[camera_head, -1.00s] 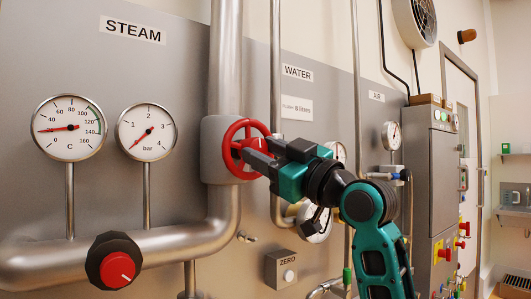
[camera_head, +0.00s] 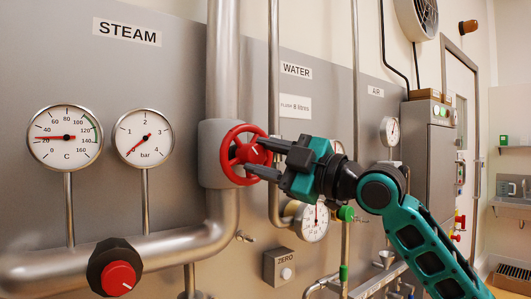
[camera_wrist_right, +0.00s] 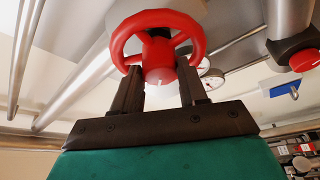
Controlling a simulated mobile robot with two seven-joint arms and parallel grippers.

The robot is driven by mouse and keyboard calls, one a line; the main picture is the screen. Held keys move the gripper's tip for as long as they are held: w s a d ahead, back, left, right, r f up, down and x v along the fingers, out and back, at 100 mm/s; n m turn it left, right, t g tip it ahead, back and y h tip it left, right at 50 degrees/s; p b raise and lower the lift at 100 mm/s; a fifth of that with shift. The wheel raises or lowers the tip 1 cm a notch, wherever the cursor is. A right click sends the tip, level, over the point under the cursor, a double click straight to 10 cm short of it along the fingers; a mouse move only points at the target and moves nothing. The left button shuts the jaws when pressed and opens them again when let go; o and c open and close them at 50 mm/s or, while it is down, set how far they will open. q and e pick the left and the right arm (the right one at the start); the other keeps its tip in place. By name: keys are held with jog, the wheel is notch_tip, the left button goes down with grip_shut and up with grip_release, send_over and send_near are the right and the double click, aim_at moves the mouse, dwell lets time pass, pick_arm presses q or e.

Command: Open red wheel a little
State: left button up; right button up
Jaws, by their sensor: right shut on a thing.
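The red wheel (camera_head: 243,153) is mounted on a grey valve body (camera_head: 211,151) on the large steam pipe in the head view. My right gripper (camera_head: 256,157) comes from the right, with its dark fingers at the wheel. In the right wrist view the wheel (camera_wrist_right: 158,60) fills the top middle, and the fingers (camera_wrist_right: 161,70) reach to it on either side of its hub. The gripper is shut on the wheel. The exact finger contact is partly hidden. My left gripper is not in view.
A temperature gauge (camera_head: 65,138) and a pressure gauge (camera_head: 143,138) stand left of the wheel. A black and red knob (camera_head: 116,268) sits on the lower pipe. The ZERO box (camera_head: 282,267) is below right. Water gauge (camera_head: 311,222) and pipes lie close behind my right arm.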

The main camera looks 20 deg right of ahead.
dwell(0.4)
jog(key=o, duration=1.1)
jog(key=shift+c, duration=0.2)
jog(key=b+v, duration=0.4)
jog(key=v, duration=0.9)
